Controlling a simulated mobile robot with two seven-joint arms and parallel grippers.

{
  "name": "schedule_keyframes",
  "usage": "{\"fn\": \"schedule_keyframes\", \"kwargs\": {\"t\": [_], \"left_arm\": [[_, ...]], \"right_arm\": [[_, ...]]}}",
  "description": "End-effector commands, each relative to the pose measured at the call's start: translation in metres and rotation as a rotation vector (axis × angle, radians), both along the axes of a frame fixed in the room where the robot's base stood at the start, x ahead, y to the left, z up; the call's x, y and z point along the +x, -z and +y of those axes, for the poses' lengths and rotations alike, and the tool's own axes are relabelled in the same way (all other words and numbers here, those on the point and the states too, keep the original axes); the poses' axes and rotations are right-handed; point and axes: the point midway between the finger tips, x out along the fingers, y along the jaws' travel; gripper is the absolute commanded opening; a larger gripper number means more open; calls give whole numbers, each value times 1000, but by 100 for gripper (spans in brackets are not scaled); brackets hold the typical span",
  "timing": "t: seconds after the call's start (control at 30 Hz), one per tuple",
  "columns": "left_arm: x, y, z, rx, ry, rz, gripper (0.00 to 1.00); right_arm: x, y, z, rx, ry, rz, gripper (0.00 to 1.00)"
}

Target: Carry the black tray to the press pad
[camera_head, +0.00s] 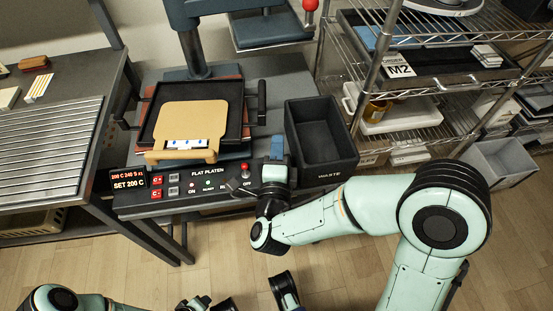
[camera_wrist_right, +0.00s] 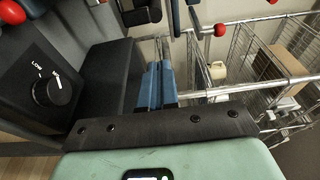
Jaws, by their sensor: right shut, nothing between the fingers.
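A black tray (camera_head: 236,127) with side handles sits on the lower part of the press, over a reddish-brown pad (camera_head: 238,78). A tan board (camera_head: 190,118) with a blue-and-white strip lies in it. My right gripper (camera_head: 277,147) is shut and empty, to the right of the tray and apart from it, between the press panel and the waste bin. Its blue fingers (camera_wrist_right: 158,86) show closed together in the right wrist view. Part of my left arm shows at the bottom edge of the head view; its fingers are cut off or unclear.
A black WASTE bin (camera_head: 320,168) stands right of my right gripper. The control panel (camera_head: 190,188) lies along the press front. The raised upper platen (camera_head: 270,30) hangs behind. A wire shelf on the right holds another dark tray (camera_head: 450,62) with an M2 order card.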

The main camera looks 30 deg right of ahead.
Motion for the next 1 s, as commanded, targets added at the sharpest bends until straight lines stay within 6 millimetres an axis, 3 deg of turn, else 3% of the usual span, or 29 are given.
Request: {"fn": "schedule_keyframes", "kwargs": {"t": [0.17, 0.4, 1.0], "left_arm": [[4, 3, 2, 5, -4, -9, 53], [8, 5, 4, 11, -9, -21, 53], [9, 14, 7, 17, -13, -20, 53]], "right_arm": [[33, 1, -17, -2, 1, 0, 0], [61, 1, -6, 0, -2, 0, 0], [73, 2, -2, 0, 0, 0, 0]]}}
